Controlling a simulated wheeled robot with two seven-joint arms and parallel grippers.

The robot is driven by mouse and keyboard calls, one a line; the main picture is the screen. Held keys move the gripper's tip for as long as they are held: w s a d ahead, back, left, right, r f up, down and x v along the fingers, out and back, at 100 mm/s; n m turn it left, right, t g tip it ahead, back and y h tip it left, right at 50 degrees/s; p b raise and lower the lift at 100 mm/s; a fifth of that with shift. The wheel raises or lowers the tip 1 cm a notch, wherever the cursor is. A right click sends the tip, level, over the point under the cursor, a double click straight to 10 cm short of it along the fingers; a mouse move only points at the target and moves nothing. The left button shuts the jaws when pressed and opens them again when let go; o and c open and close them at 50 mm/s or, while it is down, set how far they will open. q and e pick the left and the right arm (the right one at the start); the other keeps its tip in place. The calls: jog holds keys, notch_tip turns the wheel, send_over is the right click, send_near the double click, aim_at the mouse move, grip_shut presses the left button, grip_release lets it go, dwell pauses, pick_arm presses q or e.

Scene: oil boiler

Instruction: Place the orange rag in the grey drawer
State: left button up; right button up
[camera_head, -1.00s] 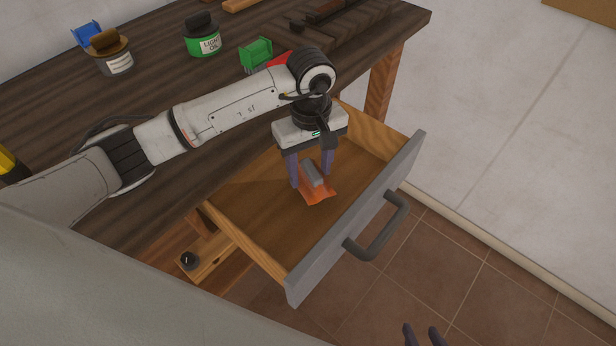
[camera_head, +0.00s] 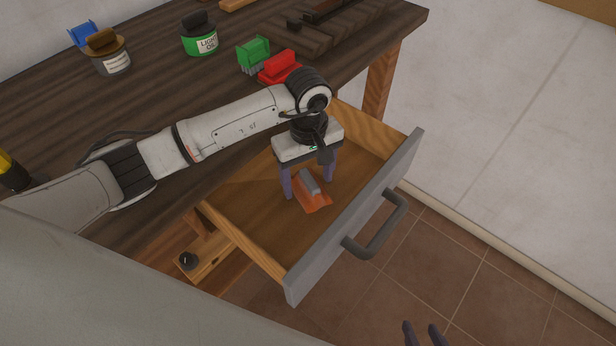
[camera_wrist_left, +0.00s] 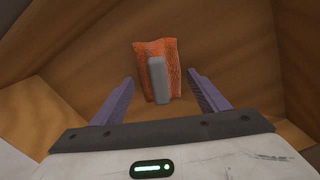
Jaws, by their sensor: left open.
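The orange rag (camera_head: 317,201) lies inside the open grey-fronted drawer (camera_head: 345,232), on its wooden bottom. A grey block (camera_head: 308,182) sits on top of the rag. My left gripper (camera_head: 307,187) is inside the drawer, open, with its two purple fingers apart on either side of the rag and block and not closed on them. In the left wrist view the rag (camera_wrist_left: 171,60) with its grey block (camera_wrist_left: 158,80) shows beyond the gap between the open fingertips (camera_wrist_left: 160,82). My right gripper (camera_head: 423,334) shows only as two dark fingertips at the bottom edge, spaced apart.
The dark wooden workbench (camera_head: 150,95) stands above the drawer. On it are a green light oil jar (camera_head: 201,42), a dark jar (camera_head: 112,62), a green clip (camera_head: 253,53), a red one (camera_head: 279,68) and a blue one (camera_head: 84,34). The drawer handle (camera_head: 380,230) juts out over the tiled floor.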

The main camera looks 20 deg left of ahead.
aim_at(308, 176)
pick_arm(q)
jog(key=shift+r+p, duration=0.3)
jog(key=shift+p, duration=0.1)
notch_tip(308, 176, up, 12)
jog(key=b, duration=0.1)
jog(key=shift+f, duration=0.15)
dwell(1.1)
